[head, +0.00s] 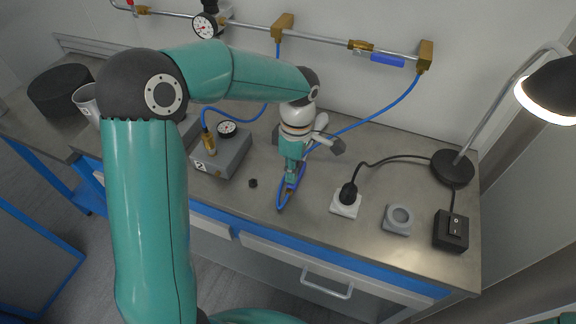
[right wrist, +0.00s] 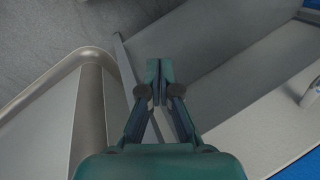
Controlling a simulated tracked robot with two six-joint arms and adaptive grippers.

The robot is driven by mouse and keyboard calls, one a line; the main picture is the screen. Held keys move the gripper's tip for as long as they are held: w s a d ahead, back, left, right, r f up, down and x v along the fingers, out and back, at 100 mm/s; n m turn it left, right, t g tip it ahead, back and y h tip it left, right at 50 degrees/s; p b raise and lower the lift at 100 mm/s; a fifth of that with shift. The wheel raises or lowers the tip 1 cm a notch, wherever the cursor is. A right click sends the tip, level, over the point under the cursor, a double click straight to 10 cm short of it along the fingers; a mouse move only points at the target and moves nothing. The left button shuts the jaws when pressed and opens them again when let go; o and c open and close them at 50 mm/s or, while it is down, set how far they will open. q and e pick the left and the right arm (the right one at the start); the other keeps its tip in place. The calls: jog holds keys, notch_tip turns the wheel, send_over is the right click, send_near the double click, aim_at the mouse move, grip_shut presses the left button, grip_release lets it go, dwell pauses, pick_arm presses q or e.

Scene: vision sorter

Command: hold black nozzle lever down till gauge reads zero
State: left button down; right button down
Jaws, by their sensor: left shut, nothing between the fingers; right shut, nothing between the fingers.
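My left gripper (head: 292,176) points down at the middle of the bench, shut and empty. A blue loop-shaped thing (head: 282,203) lies on the bench just below its fingertips; I cannot tell whether they touch. A blue hose (head: 372,122) runs from the wall pipe down behind the gripper. The black nozzle lever cannot be made out; the gripper may hide it. One round gauge (head: 228,129) stands on a grey box and another (head: 206,26) hangs on the wall pipe; their needles are too small to read. My right gripper (right wrist: 160,82) is shut and empty in the right wrist view.
On the bench stand a grey box (head: 222,160), a white socket with black plug (head: 346,204), a grey ring block (head: 398,219), a black switch box (head: 451,232) and a lamp (head: 452,167). A small black knob (head: 253,183) lies left of the gripper.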

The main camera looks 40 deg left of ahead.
dwell(0.8)
pick_arm(q)
jog(key=shift+r+p, duration=0.6)
jog(key=shift+r, duration=0.2)
jog(key=shift+r, duration=0.25)
jog(key=r+p, duration=0.3)
jog(key=shift+w+a+r, duration=0.15)
jog(key=shift+w+r, duration=0.15)
notch_tip(320, 180, up, 10)
jog(key=w, duration=0.1)
jog(key=shift+w+a+f+b, duration=0.15)
jog(key=shift+w+f+b, duration=0.05)
jog(key=shift+w+b, duration=0.1)
